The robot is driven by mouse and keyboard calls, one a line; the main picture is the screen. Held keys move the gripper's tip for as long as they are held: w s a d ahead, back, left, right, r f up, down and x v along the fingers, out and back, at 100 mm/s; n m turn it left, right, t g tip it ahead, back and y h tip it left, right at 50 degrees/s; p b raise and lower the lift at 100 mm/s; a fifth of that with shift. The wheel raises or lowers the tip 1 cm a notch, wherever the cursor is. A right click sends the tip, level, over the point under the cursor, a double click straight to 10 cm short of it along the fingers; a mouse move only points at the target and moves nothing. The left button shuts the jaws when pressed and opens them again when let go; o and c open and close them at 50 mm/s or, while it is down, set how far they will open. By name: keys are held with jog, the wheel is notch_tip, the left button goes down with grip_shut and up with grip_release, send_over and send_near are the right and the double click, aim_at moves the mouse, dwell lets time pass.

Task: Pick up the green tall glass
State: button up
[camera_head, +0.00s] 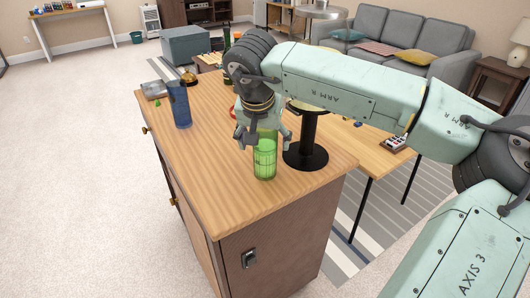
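The green tall glass (265,163) stands upright on the wooden top of the cabinet (225,200), close to its front right end. My gripper (264,140) points down over the glass from above. Its fingers are spread, one to the left and one to the right of the glass's upper part, with what look like gaps on both sides. The glass's rim is partly hidden by the gripper.
A blue tall glass (179,104) stands on the cabinet's left edge, near a grey tray (154,91). A black round-based stand (306,155) is close right of the green glass. A green bottle (227,40) and small items stand behind. The cabinet top's front left is clear.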

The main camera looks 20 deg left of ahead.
jog(key=shift+w+f, duration=0.1)
jog(key=shift+f, duration=0.2)
jog(key=shift+c, duration=0.3)
grip_shut()
dwell(0.5)
jog(key=shift+r, duration=0.1)
